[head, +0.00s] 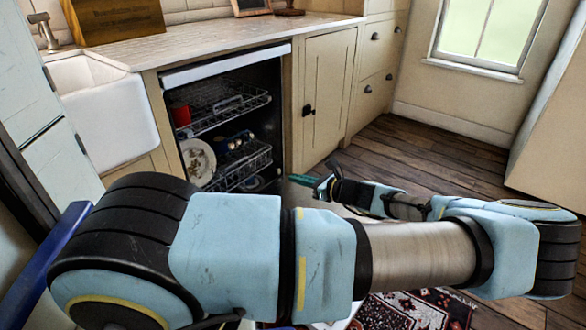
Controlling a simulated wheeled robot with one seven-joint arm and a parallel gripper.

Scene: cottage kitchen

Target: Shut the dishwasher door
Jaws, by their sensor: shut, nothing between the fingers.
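The dishwasher (225,125) stands open under the counter, and its dark inside shows. Its door is not across the opening. The door seems to be lowered toward me and is mostly hidden behind my arm; a pale sliver below the arm (344,318) may be its edge. The upper rack (225,108) holds a red cup (180,114). The lower rack (240,163) holds a patterned plate (198,160) and other dishes. Both racks appear to be inside. My gripper (308,181), with teal fingertips, is shut and empty, just right of the opening's lower part.
A white sink (104,108) is left of the dishwasher. A cream cupboard (325,97) is right of it, below the worktop (205,42). A patterned rug (420,310) lies in front. Wooden floor (440,150) is clear toward the window.

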